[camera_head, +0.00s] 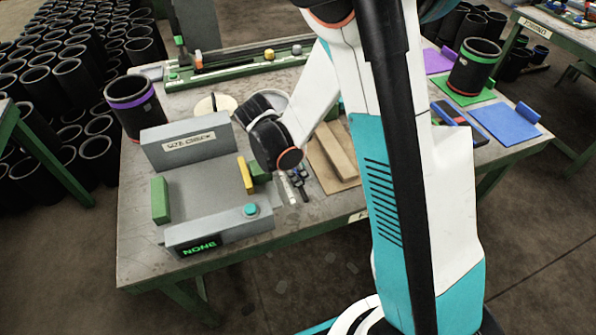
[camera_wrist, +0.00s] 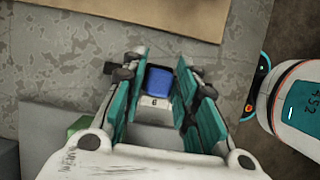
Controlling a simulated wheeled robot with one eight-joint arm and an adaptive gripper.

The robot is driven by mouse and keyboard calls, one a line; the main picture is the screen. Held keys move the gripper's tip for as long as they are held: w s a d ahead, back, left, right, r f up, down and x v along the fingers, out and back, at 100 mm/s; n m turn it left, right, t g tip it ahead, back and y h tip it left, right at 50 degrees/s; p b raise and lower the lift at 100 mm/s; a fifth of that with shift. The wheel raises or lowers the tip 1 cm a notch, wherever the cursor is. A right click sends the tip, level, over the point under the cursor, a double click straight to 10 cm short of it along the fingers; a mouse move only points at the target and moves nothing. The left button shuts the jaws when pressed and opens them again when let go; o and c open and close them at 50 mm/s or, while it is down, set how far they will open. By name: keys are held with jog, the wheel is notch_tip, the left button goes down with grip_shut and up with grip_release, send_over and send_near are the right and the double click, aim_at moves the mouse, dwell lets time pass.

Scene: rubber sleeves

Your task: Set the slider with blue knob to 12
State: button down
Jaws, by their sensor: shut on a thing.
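The blue knob (camera_wrist: 158,80) shows between the two teal-padded fingers of my gripper (camera_wrist: 165,72) in the wrist view. The gripper is shut on the knob. A pale strip (camera_wrist: 155,103) with a small dark mark, perhaps a 6, lies just below the knob; the rest of the scale is too hidden or small to read. In the head view my arm reaches down at the table, right of the grey size-check device (camera_head: 199,228), and largely hides the gripper and knob.
The device has green and yellow blocks, a teal button (camera_head: 250,210) and a display (camera_head: 199,246) reading NONE. A black sleeve with a purple band (camera_head: 137,110) stands at the table's left edge. A tan board (camera_head: 322,170) carries a wooden block. Coloured mats lie to the right.

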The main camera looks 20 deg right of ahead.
jog(key=shift+w, duration=2)
jog(key=c, duration=1.4)
grip_release()
jog(key=shift+w, duration=0.1)
jog(key=shift+r, duration=0.1)
jog(key=v, duration=1.1)
jog(key=shift+a+r, duration=0.25)
jog(key=shift+r, duration=0.1)
